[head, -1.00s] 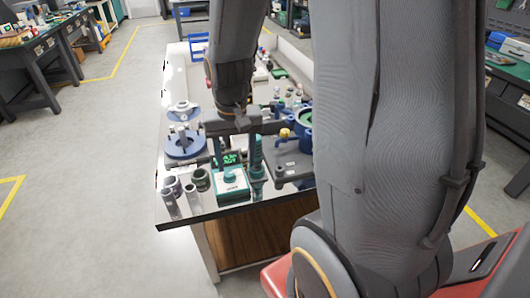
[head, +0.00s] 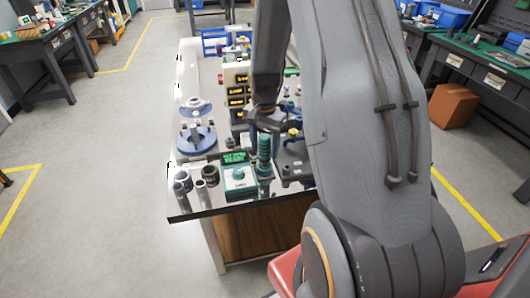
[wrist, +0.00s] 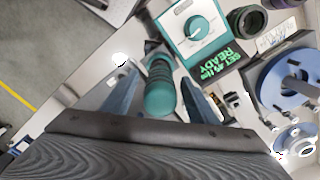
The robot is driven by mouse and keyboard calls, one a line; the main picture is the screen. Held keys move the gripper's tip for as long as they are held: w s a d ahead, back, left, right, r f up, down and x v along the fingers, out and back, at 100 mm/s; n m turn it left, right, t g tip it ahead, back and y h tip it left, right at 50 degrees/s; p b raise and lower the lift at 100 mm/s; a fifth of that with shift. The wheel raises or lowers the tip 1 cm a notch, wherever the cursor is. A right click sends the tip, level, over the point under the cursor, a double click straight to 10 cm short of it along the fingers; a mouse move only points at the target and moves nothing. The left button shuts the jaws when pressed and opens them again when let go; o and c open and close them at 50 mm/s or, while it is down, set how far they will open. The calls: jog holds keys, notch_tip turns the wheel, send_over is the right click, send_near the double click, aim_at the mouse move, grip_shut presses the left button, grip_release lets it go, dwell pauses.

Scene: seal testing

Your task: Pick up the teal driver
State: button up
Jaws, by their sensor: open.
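The teal driver (head: 264,158) stands upright near the front of the bench in the head view, with a ribbed handle on top. In the wrist view its rounded handle (wrist: 160,88) lies between the two fingers. My gripper (head: 265,122) is open above the driver in the head view, pointing down. In the wrist view the fingers of my gripper (wrist: 158,78) stand apart, one each side of the handle, with a visible gap on both sides. The driver's lower end is mostly hidden below the handle in the wrist view.
A white-and-teal box with a dial (head: 239,180) stands close left of the driver. A small green display (head: 234,157) is behind it. Dark cylinders (head: 210,174) and a blue round stand (head: 197,140) are further left.

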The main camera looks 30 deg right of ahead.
aim_at(265, 154)
jog(key=shift+f+p, duration=0.5)
jog(key=shift+f, duration=1.2)
jog(key=c, duration=1.3)
jog(key=shift+r, duration=0.1)
